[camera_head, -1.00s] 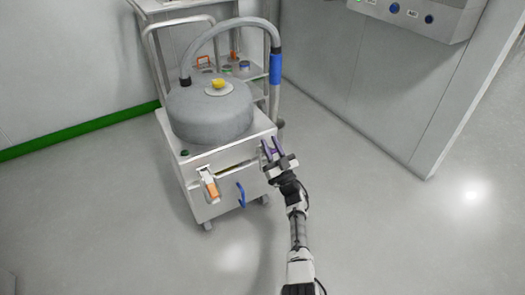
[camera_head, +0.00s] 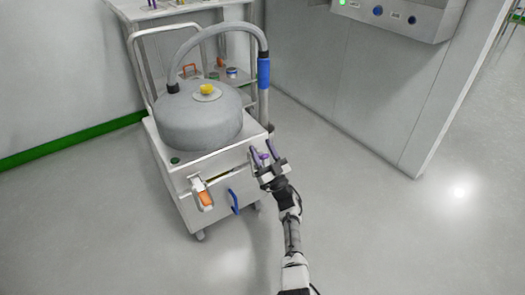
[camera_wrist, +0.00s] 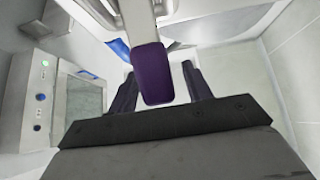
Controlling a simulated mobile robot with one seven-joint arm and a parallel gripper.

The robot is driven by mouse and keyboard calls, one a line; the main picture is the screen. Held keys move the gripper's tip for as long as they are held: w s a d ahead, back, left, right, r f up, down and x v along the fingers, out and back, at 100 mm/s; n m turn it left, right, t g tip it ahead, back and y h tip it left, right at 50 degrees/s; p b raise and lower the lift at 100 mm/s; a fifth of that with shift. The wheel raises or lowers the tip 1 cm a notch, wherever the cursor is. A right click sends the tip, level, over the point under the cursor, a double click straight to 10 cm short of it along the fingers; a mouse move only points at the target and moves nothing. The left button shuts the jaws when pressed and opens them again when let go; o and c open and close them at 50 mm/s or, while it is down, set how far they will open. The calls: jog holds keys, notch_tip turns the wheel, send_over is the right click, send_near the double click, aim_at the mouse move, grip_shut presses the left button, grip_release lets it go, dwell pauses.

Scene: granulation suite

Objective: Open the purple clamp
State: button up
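The purple clamp (camera_wrist: 153,75) shows in the wrist view as a rounded purple handle on a pale metal arm. In the head view it is a small purple patch (camera_head: 264,156) at the right end of the cart's front. My gripper (camera_head: 262,147) is open there, with its dark fingers on either side of the handle. In the wrist view my gripper (camera_wrist: 160,82) has the handle between its fingers, with a narrow gap on the right side. The handle's near end reaches close to my palm; contact is not clear.
The wheeled cart (camera_head: 180,185) carries a grey round vessel (camera_head: 198,120) with a hose (camera_head: 215,30). An orange clamp (camera_head: 205,198) and a blue handle (camera_head: 234,201) are on its front. A wall control box (camera_head: 400,14) hangs at upper right. The floor to the right is clear.

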aim_at(262, 154)
notch_tip(262, 154, up, 20)
jog(key=p, duration=0.5)
dwell(0.3)
